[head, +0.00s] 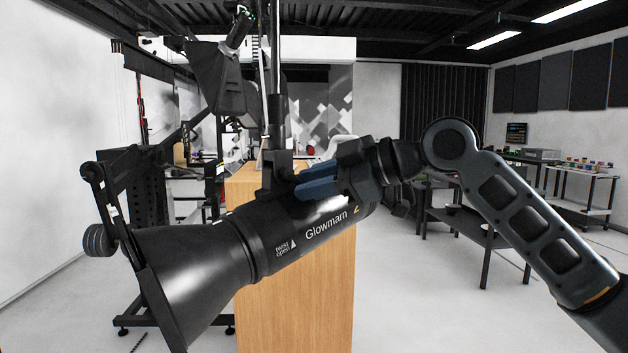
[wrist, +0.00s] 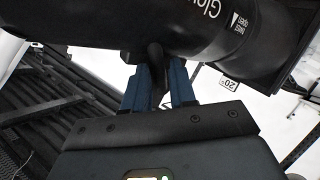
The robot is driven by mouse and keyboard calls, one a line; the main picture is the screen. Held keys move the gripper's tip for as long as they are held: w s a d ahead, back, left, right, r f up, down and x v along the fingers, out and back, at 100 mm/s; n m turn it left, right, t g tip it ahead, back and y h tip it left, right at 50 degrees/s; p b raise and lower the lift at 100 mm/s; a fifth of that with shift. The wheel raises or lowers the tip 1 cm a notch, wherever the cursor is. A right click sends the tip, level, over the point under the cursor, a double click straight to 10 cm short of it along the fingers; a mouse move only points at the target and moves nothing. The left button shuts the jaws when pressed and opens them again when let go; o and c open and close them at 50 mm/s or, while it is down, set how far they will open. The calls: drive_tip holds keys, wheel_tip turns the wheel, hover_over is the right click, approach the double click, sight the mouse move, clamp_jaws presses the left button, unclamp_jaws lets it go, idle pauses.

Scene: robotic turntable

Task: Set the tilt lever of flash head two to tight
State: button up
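Flash head two (head: 310,232) is a black cylinder lettered "Glowmam 2" with a flared reflector at lower left, tilted down to the left. It hangs from a vertical pole at a bracket (head: 278,172). A small white marking with a triangle is printed on its side. My gripper (head: 302,182) reaches in from the right behind the head's upper side, with blue fingers pointing left to the bracket. In the wrist view, my gripper (wrist: 160,72) has one finger on each side of the dark tilt lever (wrist: 156,58), close against it. The lever's far end and its exact angle are hidden.
Another black lamp (head: 218,78) hangs behind at upper left. Barn-door flaps and a round knob (head: 98,240) stick out at the reflector's left. A dark table (head: 462,215) stands right of centre. The floor around is mostly clear.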

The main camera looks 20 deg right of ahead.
clamp_jaws()
idle(0.4)
drive_tip(key=shift+d+r+n+h+b, duration=0.1)
drive_tip(key=shift+r+n+h+b, duration=0.15)
drive_tip(key=shift+n+h, duration=0.25)
drive_tip(key=shift+r+n+h+b, duration=0.15)
drive_tip(key=shift+n+h+b, duration=0.15)
drive_tip(key=shift+n+h, duration=0.15)
unclamp_jaws()
